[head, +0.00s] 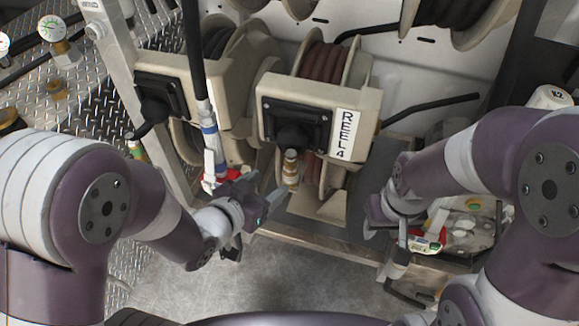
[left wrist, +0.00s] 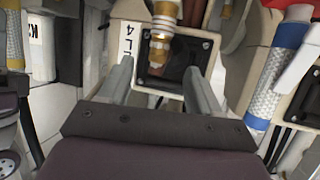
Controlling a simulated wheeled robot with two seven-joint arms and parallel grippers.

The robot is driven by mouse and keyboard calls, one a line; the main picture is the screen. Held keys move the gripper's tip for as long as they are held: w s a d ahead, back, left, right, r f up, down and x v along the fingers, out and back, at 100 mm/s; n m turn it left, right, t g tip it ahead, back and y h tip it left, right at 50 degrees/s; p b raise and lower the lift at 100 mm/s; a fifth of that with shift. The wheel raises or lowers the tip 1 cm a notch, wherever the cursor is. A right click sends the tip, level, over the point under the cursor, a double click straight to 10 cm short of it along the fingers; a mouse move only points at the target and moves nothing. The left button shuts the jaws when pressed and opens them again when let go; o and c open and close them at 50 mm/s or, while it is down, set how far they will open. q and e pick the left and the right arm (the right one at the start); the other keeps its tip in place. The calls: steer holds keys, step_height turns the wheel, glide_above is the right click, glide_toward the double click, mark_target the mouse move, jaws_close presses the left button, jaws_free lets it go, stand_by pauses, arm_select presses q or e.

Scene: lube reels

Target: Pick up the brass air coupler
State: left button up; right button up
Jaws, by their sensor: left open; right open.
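The brass air coupler (head: 290,167) hangs below the black outlet of the reel box marked REEL 4. In the left wrist view the brass coupler (left wrist: 160,42) shows ahead of the fingers, roughly between them, in front of the black outlet plate. My left gripper (head: 266,187) is open and empty, just left of and below the coupler in the head view; I see no contact. In the left wrist view its two fingers (left wrist: 160,78) stand wide apart. My right gripper (head: 384,243) is open on the right, away from the coupler; its fingers are partly hard to make out.
The REEL 4 box (head: 315,100) stands behind the coupler. A hose with a blue and white end and a red-and-white nozzle (head: 212,165) hangs left of my left gripper. A tray with small items (head: 465,228) is at the right. The grey floor (head: 260,285) is clear.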

mark_target(287, 168)
arm_select(q)
steer(key=x, duration=1)
steer(key=shift+w+d+b, duration=0.25)
steer(key=shift+w+b, duration=0.05)
steer(key=shift+b, duration=0.1)
steer(key=shift+s+a+r, duration=0.1)
steer(key=shift+c, duration=0.6)
jaws_close()
